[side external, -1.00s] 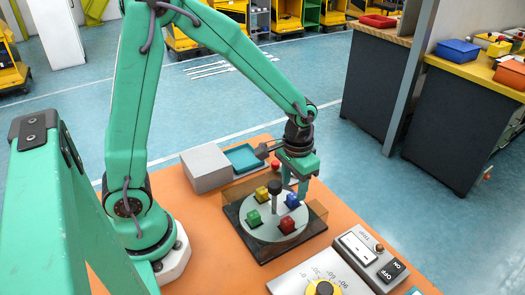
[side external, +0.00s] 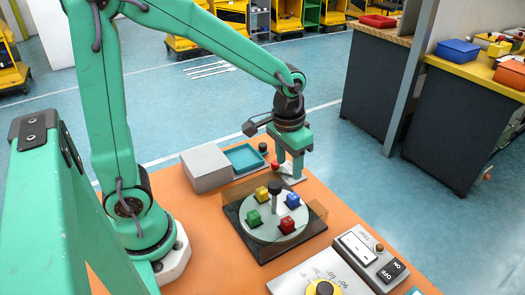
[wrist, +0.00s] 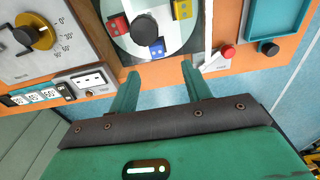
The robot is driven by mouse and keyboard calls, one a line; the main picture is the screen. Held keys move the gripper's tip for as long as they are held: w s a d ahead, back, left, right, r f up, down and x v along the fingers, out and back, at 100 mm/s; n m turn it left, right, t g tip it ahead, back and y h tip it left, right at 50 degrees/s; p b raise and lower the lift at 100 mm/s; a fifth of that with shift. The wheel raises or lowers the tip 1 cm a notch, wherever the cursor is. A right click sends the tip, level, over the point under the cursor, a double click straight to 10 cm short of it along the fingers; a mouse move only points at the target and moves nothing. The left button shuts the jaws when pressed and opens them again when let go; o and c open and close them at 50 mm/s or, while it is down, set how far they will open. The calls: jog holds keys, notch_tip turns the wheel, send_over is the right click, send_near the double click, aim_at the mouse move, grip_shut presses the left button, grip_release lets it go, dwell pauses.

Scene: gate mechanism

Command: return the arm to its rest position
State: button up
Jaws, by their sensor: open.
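My gripper (side external: 291,170) is open and empty above the far right edge of the orange table, past the round disc. In the wrist view its two green fingers (wrist: 160,70) stand apart with nothing between them. The upper arm reaches out from the base at the left, and the forearm slopes down to the gripper. The pale disc (side external: 271,211) carries a yellow block (side external: 275,187), a blue block (side external: 292,199), a red block (side external: 287,225) and a green block (side external: 254,218) around a black-topped post.
A grey box (side external: 206,168) and a teal tray (side external: 245,158) stand at the table's far side. A red button (side external: 275,165) is close to my gripper. A dial panel (side external: 322,288) and ON/OFF switch (side external: 391,271) lie in front. Workbenches stand at the right, beyond open floor.

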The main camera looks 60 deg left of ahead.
jog(key=s+a+r+t, duration=0.4)
jog(key=s+r, duration=0.6)
jog(key=s, duration=0.1)
jog(key=shift+s+r+t, duration=0.2)
jog(key=shift+s+t, duration=0.2)
dwell(0.3)
